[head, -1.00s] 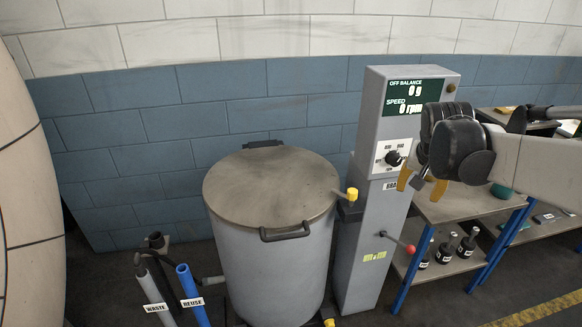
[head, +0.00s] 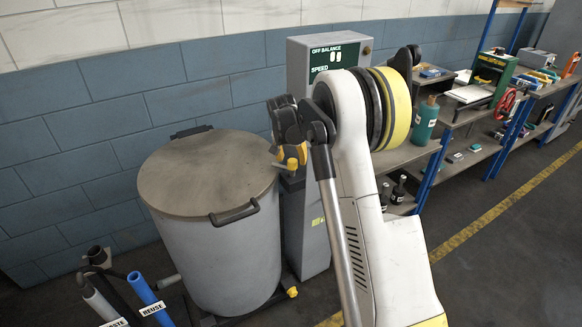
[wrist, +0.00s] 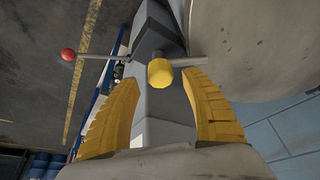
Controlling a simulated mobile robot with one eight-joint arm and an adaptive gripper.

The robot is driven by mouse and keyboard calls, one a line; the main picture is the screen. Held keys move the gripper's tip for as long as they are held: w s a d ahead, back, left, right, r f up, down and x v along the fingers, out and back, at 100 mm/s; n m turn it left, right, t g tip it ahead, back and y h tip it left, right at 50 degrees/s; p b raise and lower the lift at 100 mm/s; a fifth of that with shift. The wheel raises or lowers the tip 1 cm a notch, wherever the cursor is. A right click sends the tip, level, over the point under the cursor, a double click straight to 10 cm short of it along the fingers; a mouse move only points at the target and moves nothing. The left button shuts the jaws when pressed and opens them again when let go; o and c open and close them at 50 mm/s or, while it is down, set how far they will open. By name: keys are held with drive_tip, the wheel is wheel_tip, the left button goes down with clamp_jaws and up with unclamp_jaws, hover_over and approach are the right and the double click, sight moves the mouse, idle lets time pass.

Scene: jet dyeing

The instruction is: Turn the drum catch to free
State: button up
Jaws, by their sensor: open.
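The drum catch, with a yellow knob (wrist: 160,72), shows in the wrist view between my gripper's two yellow fingers. A short grey bar runs from behind the knob toward the drum lid's rim. My gripper (wrist: 161,82) is open around the knob, with a gap on both sides; I cannot tell any contact. In the head view my gripper (head: 289,156) is at the drum's right rim, beside the grey control column (head: 307,225), and largely hides the catch. The drum (head: 215,245) stands upright with its round lid (head: 205,172) on.
A red-balled lever (wrist: 68,54) sticks out from the column in the wrist view. Waste and reuse hoses (head: 145,295) stand left of the drum. A loaded workbench (head: 410,160) lies to the right. The floor at lower right is open.

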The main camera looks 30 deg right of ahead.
sight(292, 161)
drive_tip(key=shift+b+x, duration=0.35)
drive_tip(key=shift+x, duration=1.15)
clamp_jaws()
